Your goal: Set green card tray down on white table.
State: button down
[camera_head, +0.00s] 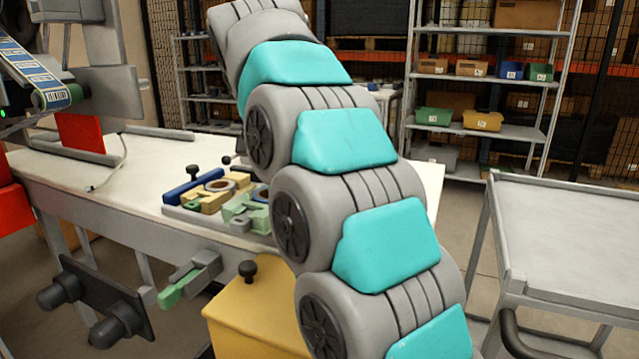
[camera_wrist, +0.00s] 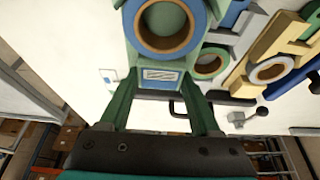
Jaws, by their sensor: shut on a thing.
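In the wrist view, my gripper (camera_wrist: 160,82) is shut on the green card tray (camera_wrist: 160,60), one dark green finger at each side of its labelled end. The tray carries a large blue-rimmed tape reel (camera_wrist: 165,42) and a small printed label. The white table (camera_wrist: 72,30) lies behind the tray in this view; I cannot tell whether the tray touches it. In the head view, the white table (camera_head: 70,185) stands at the left. There my arm covers the middle of the picture and hides my gripper.
On the table, a blue holder (camera_head: 193,186), a yellow holder with a reel (camera_head: 208,197) and green parts (camera_head: 246,208) stand close together. A labelling machine (camera_head: 50,75) stands at the back left. A grey cart (camera_head: 575,235) with a bare top is at the right, shelves behind.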

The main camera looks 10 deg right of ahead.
jog(key=w+d, duration=0.1)
jog(key=d, duration=0.1)
jog(key=w+d, duration=0.1)
jog(key=d, duration=0.2)
jog(key=w+d+f+p, duration=0.1)
jog(key=w+d, duration=0.1)
jog(key=shift+d, duration=0.25)
jog(key=shift+s+f, duration=0.1)
jog(key=shift+f, duration=1.6)
jog(key=shift+f, duration=0.15)
jog(key=shift+c, duration=0.5)
grip_release()
